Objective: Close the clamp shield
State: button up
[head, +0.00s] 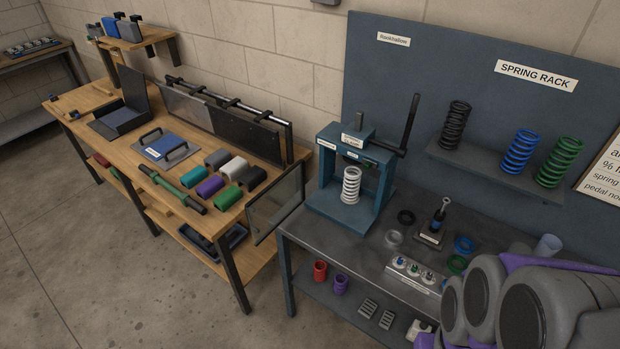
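A clear, dark-framed panel (275,203), which looks like the clamp shield, stands upright at the left front of the blue press (327,195). It is swung out to the left, away from the press front, and hangs past the table's left edge. The press front is uncovered, and a white coil spring (351,186) stands upright inside it. A black lever (410,122) rises at the press's right side. Grey and purple links of my arm fill the lower right of the head view. My gripper is not visible.
The metal table (372,238) holds black, clear, blue and green rings, a small post fixture (432,228) and a labelled block (412,274). A spring rack (505,165) stands behind. The floor in front is clear.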

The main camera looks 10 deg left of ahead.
aim_at(248, 208)
jog(key=i+j+z, duration=0.25)
jog(key=j, duration=0.3)
jog(key=j+z, duration=0.25)
jog(key=j, duration=0.3)
jog(key=j+z, duration=0.25)
jog(key=j, duration=0.95)
jog(key=i+j, duration=0.1)
jog(key=j, duration=0.55)
jog(key=k+l+u, duration=0.2)
jog(key=l, duration=0.15)
jog(key=k+l+u, duration=0.2)
jog(key=l, duration=0.15)
jog(key=l+u, duration=0.2)
jog(key=l, duration=0.15)
jog(key=k, duration=0.05)
